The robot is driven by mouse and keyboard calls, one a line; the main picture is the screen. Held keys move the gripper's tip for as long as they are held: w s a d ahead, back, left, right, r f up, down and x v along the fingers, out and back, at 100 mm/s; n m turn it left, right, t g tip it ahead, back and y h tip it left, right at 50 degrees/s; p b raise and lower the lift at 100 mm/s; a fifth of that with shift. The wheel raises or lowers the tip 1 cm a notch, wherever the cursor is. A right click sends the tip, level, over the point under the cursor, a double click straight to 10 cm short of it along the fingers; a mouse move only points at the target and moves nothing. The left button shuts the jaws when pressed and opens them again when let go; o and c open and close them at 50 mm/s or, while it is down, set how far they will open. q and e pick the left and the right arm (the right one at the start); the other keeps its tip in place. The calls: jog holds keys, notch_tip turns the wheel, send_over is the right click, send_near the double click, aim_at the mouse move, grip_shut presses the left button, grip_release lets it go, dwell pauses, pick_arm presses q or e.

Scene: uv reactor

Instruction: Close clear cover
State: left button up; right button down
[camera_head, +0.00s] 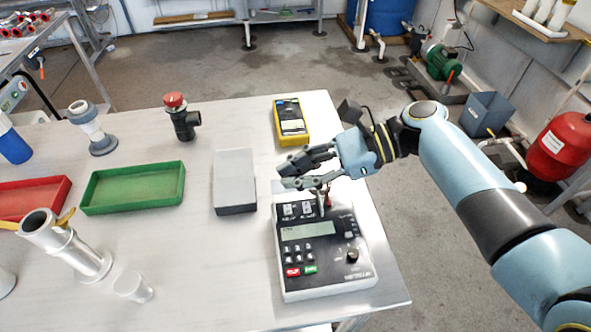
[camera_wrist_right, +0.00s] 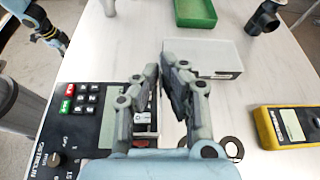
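The grey-and-black keypad device (camera_head: 320,250) lies near the table's right edge in the head view. It also shows at the left of the right wrist view (camera_wrist_right: 82,103). I cannot make out a clear cover on it for sure; two labelled parts and a small upright piece are at its far end. My right gripper (camera_head: 284,176) is above that far end, partly covering it. In its wrist view its fingertips (camera_wrist_right: 161,70) are close together with at most a narrow gap, and nothing shows between them. Part of my left arm (camera_wrist_right: 45,28) shows in the right wrist view, its gripper unclear.
A grey block (camera_head: 235,178) lies left of the device, with a yellow meter (camera_head: 291,121) behind. A green tray (camera_head: 133,187), red-topped valve (camera_head: 180,115) and metal cylinder (camera_head: 70,250) stand farther left.

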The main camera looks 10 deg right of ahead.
jog(key=shift+s+n+t+p, duration=0.5)
jog(key=shift+n+p, duration=0.05)
jog(key=shift+n, duration=0.05)
jog(key=shift+s+f+n+t, duration=0.15)
jog(key=shift+s+n+t, duration=0.15)
jog(key=shift+n, duration=0.2)
jog(key=shift+s+f+n+t+b, duration=0.4)
jog(key=shift+s+n+t, duration=0.25)
jog(key=shift+n, duration=0.55)
jog(key=c, duration=1.5)
grip_release()
jog(key=shift+c, duration=0.2)
jog(key=v, duration=1.2)
jog(key=shift+f, duration=0.2)
